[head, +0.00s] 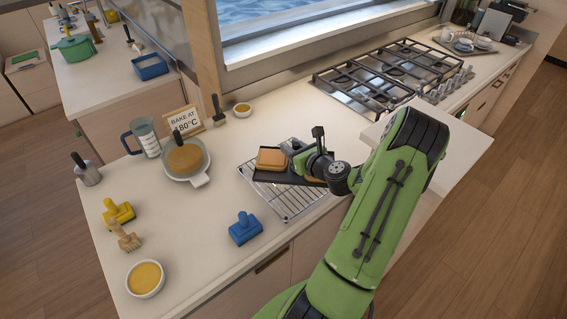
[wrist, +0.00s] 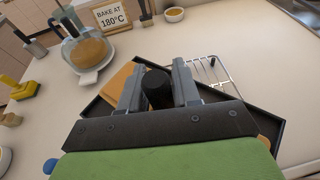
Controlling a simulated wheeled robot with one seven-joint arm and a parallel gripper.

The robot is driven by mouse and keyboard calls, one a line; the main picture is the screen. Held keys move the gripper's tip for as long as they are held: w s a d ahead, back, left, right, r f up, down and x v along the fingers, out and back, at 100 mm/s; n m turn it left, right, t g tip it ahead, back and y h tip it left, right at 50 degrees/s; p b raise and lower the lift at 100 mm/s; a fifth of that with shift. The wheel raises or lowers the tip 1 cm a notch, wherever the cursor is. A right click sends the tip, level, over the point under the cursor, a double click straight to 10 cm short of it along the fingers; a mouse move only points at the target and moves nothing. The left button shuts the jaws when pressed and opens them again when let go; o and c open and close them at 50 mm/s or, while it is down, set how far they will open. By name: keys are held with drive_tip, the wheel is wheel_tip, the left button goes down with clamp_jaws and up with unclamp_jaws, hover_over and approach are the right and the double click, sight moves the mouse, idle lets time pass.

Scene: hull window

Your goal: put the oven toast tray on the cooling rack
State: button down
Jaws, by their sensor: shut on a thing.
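The oven toast tray (head: 266,179) is dark and flat, with a brown slice of toast (head: 271,158) on its left part and more toast partly hidden under my gripper. My gripper (head: 293,149) is over the tray's middle. In the wrist view its fingers (wrist: 157,85) are shut on the tray's upright black handle (wrist: 157,90). The wire cooling rack (head: 287,207) lies on the counter under the tray, its front part bare. The tray looks level and turned relative to the rack. I cannot tell whether it touches the rack.
A blue-handled tool (head: 245,229) stands just left of the rack's front. A pan-like dish (head: 186,160), a jug (head: 145,137) and a "BAKE AT 180°C" sign (head: 184,120) stand further left. The gas hob (head: 390,75) is at the back right. Counter between rack and dish is clear.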

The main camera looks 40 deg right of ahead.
drive_tip(key=f+b, duration=0.1)
drive_tip(key=f, duration=0.8)
drive_tip(key=shift+s+f, duration=0.1)
drive_tip(key=shift+s, duration=0.1)
drive_tip(key=shift+a+f+b, duration=0.1)
drive_tip(key=shift+f+b, duration=0.05)
drive_tip(key=shift+b, duration=0.15)
drive_tip(key=c, duration=0.8)
unclamp_jaws()
